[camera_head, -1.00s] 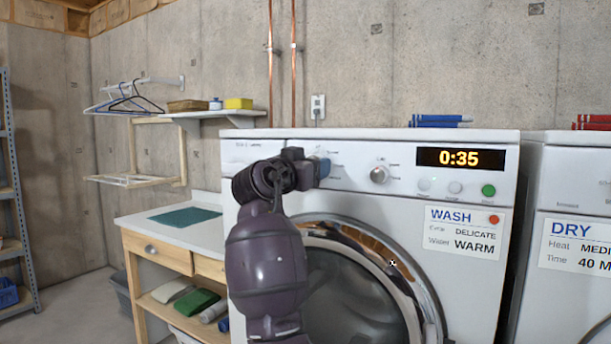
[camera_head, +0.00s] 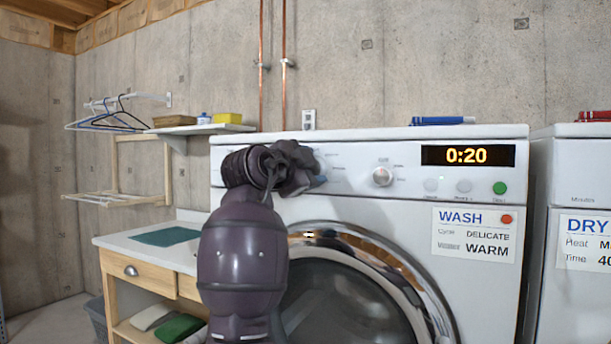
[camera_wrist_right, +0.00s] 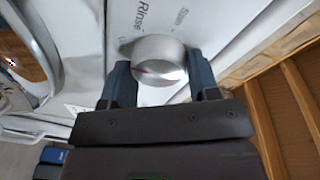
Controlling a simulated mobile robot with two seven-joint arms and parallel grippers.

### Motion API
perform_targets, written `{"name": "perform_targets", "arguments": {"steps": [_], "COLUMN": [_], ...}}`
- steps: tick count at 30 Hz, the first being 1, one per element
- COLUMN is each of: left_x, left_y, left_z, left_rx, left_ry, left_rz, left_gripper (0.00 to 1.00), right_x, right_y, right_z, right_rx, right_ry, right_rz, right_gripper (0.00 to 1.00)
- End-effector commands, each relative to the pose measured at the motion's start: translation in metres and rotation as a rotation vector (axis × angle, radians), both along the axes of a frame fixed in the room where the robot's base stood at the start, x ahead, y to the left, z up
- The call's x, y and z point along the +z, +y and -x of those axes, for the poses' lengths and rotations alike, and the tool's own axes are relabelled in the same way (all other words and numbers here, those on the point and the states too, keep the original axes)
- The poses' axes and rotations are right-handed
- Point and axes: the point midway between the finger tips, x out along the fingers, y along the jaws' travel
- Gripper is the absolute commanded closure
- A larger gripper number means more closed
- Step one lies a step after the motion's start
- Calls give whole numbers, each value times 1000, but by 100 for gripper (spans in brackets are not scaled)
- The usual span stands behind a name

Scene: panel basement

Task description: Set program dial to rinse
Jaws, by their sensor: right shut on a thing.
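The program dial (camera_wrist_right: 158,58) is a round silver knob with a red mark on its left part, seen in the right wrist view. The printed word "Rinse" (camera_wrist_right: 147,14) is on the panel just above it there, with another label to its right. My right gripper (camera_wrist_right: 158,80) has its two dark fingers on either side of the dial and is shut on it. In the head view my right gripper (camera_head: 316,178) is at the left of the washer's control panel and hides the dial. The washer (camera_head: 475,290) display (camera_head: 467,156) reads 0:20. My left gripper is not in view.
A second silver knob (camera_head: 382,176) and several buttons sit right of my gripper. The round glass door (camera_head: 350,305) is below. A dryer (camera_head: 575,180) stands at right, a worktable (camera_head: 140,245) at left, and a wall shelf (camera_head: 200,130) behind.

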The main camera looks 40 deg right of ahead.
Motion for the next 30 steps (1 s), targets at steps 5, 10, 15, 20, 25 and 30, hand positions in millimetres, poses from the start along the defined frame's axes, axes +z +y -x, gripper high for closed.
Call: {"name": "perform_targets", "arguments": {"steps": [5,10,15,20,25,30], "left_x": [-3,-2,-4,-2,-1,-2], "left_y": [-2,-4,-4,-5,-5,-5], "left_z": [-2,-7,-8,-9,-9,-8], "left_rx": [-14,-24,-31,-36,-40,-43], "left_ry": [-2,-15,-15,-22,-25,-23], "left_rz": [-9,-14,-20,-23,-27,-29], "left_gripper": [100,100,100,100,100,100], "right_x": [-5,-5,-5,-4,-3,-3], "right_y": [0,0,-1,-1,-1,-1], "right_z": [-2,-1,-1,0,0,1], "right_rx": [-1,-1,-2,-2,-3,-3], "right_ry": [-150,-295,-428,-530,-607,-650], "right_rz": [-68,-129,-184,-225,-256,-274], "right_gripper": [68,68,68,68,68,68]}}
